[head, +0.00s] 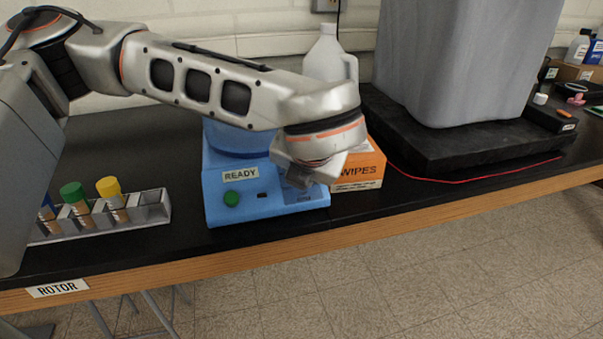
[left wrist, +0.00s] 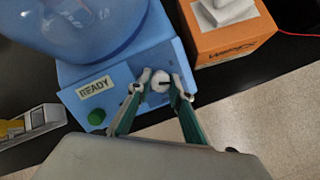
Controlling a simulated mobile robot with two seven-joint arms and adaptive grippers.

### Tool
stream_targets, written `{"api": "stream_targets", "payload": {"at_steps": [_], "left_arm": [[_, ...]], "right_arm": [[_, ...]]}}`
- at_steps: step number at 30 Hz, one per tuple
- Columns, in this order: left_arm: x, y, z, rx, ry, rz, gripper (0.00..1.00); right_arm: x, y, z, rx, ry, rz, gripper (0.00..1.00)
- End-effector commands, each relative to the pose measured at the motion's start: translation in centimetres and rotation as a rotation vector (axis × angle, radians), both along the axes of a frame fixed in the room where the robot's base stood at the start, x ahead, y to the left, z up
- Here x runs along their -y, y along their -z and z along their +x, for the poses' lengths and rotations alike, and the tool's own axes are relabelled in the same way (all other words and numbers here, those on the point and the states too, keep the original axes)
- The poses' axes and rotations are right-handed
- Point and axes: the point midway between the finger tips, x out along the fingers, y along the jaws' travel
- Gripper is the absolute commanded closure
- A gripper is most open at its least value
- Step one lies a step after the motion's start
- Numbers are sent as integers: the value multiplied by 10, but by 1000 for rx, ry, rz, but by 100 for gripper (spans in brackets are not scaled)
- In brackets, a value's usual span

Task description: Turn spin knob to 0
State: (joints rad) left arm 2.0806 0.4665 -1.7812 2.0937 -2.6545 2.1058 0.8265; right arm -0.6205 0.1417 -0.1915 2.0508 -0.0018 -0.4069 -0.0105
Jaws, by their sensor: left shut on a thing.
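The blue machine (head: 265,205) stands on the black bench with a READY label and a green button (head: 231,198) on its front. Its white spin knob (left wrist: 160,81) shows in the left wrist view, on the panel right of the READY label (left wrist: 95,88). My left gripper (left wrist: 162,86) has one finger on each side of the knob and is shut on it. A small dark mark shows on the knob; I cannot read its setting. In the head view my left gripper (head: 300,178) is over the machine's front right and hides the knob. My right gripper is not in view.
An orange wipes box (head: 361,170) stands close to the machine's right side. A rack (head: 150,212) with capped tubes is at the left. A white jug (head: 331,58) stands behind, and a grey block on a black base (head: 450,150) is at the right.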

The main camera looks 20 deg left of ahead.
Motion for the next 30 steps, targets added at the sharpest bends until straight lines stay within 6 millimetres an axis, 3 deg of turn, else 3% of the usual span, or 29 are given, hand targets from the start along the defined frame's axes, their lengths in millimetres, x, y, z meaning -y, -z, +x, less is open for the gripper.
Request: {"api": "stream_targets", "payload": {"at_steps": [18,30], "left_arm": [[2,0,0,173,-482,-257,100],[3,0,1,247,-685,-367,100]], "right_arm": [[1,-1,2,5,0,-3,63],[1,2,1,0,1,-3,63]]}}
